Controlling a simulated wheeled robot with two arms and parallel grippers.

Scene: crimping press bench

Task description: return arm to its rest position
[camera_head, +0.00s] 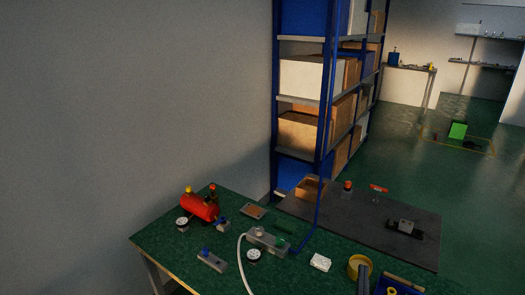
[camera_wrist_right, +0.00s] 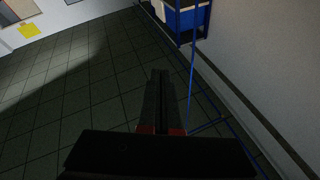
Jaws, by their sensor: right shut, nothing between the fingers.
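Most of my right arm is outside the head view. My left gripper is in neither view.
The bench bears a red tank (camera_head: 200,207), a grey device (camera_head: 266,241) with a white hose, a yellow ring (camera_head: 360,266) and a dark mat (camera_head: 425,228). A blue shelf rack (camera_head: 328,100) with boxes stands behind.

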